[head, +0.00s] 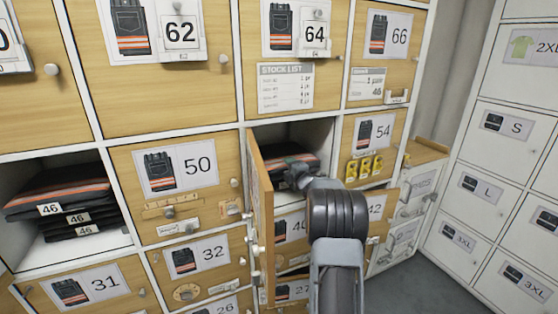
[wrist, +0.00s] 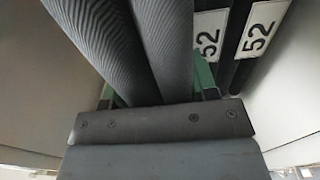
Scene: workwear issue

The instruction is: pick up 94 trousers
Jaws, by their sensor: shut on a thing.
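Dark folded trousers with an orange stripe (head: 308,165) lie in an open compartment in the middle of the locker wall. My gripper (head: 292,170) reaches into this compartment from the front. In the wrist view my gripper (wrist: 155,85) has its green fingers shut on dark ribbed folded trousers (wrist: 120,45); no size tag shows on the held fold. Beside it on the right are more dark trousers with white tags reading 52 (wrist: 257,30). No label reading 94 shows in either view. My arm hides part of the compartment's front.
The compartment's wooden door (head: 260,215) stands open on the left, close to my arm. Another open compartment at far left holds trousers tagged 46 (head: 60,195). Closed doors marked 50 (head: 175,170) and 54 (head: 370,135) flank the opening. White lockers (head: 495,180) stand at right.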

